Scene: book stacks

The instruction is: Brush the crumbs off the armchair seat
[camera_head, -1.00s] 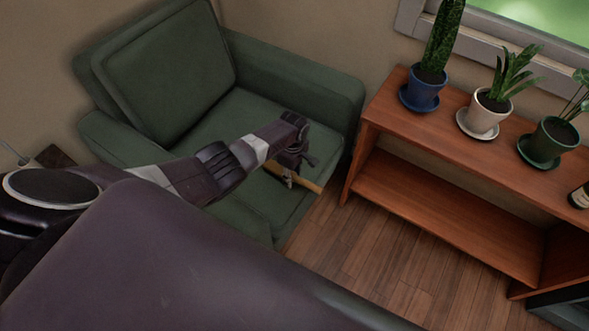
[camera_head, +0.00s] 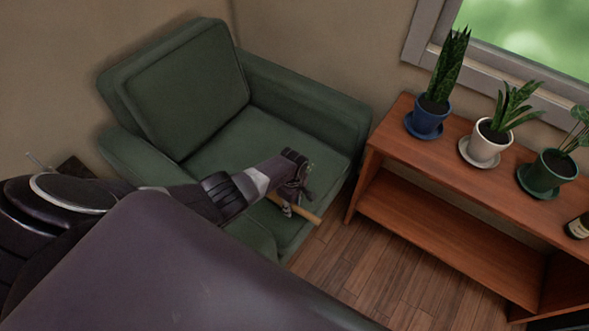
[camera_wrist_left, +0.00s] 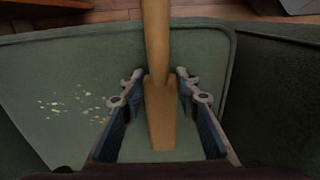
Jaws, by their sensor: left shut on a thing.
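The green armchair (camera_head: 215,150) stands at the centre left in the head view. Its seat (camera_wrist_left: 60,75) fills much of the left wrist view. A patch of small pale crumbs (camera_wrist_left: 75,108) lies on the seat, left of my gripper in that view. My left gripper (camera_head: 291,203) is over the front part of the seat. It is shut on a brush with a light wooden handle (camera_wrist_left: 156,40); a wider tan part sits between the fingers (camera_wrist_left: 162,90). The handle also sticks out toward the front right in the head view (camera_head: 308,216). Whether the brush touches the seat is unclear. My right gripper is out of view.
A wooden shelf unit (camera_head: 420,215) stands close to the armchair's right. Bare wooden floor (camera_head: 355,260) lies in front of the shelf.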

